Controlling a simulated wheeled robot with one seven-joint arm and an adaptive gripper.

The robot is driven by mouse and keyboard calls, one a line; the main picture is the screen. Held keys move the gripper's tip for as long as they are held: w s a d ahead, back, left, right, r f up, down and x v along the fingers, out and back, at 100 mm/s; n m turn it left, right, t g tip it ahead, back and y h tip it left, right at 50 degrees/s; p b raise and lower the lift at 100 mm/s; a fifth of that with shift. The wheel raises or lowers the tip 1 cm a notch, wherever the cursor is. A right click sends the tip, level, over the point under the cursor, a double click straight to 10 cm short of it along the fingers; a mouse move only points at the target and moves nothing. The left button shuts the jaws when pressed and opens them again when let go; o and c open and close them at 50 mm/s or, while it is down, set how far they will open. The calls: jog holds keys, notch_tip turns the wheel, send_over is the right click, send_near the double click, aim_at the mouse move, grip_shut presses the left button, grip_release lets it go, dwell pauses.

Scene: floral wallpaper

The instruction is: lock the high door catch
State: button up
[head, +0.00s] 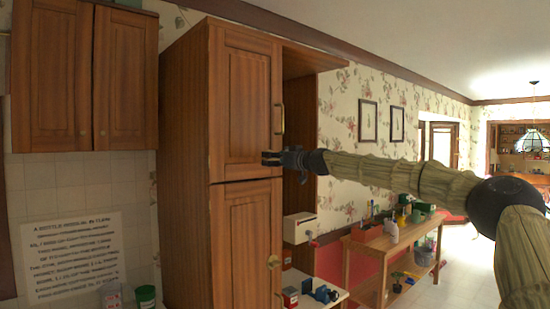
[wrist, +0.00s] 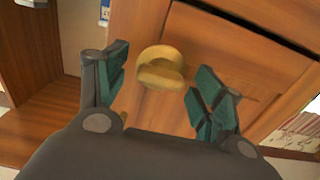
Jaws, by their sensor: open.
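The tall wooden cabinet has an upper door (head: 245,105) and a lower door (head: 245,245), both looking closed. In the wrist view a rounded brass catch (wrist: 160,75) sits on a wooden door face (wrist: 225,50). My gripper (head: 268,158) is at the lower right of the upper door, close to the seam between the doors. In the wrist view its green-padded fingers are open, one on each side of the catch, with gaps visible. I cannot tell how deep they reach around it. In the head view the catch is hidden behind the gripper.
The upper door has a bar handle (head: 282,118) and the lower door a brass knob (head: 274,262). A wooden shelf board (head: 318,60) juts out at the cabinet's top right. A white box (head: 299,228) and a bench (head: 385,240) with several items stand to the right.

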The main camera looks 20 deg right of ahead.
jog(key=shift+w, duration=0.1)
jog(key=c, duration=1)
jog(key=shift+m+b, duration=0.3)
jog(key=shift+b, duration=0.05)
jog(key=shift+f+m+b, duration=0.1)
jog(key=shift+m+b, duration=0.6)
jog(key=shift+m, duration=0.3)
jog(key=m, duration=0.3)
jog(key=m+b, duration=0.1)
jog(key=m, duration=0.6)
jog(key=shift+r+m+b, duration=0.25)
jog(key=shift+m+b, duration=0.15)
jog(key=m, duration=0.5)
jog(key=shift+p, duration=0.4)
jog(key=shift+f, duration=0.1)
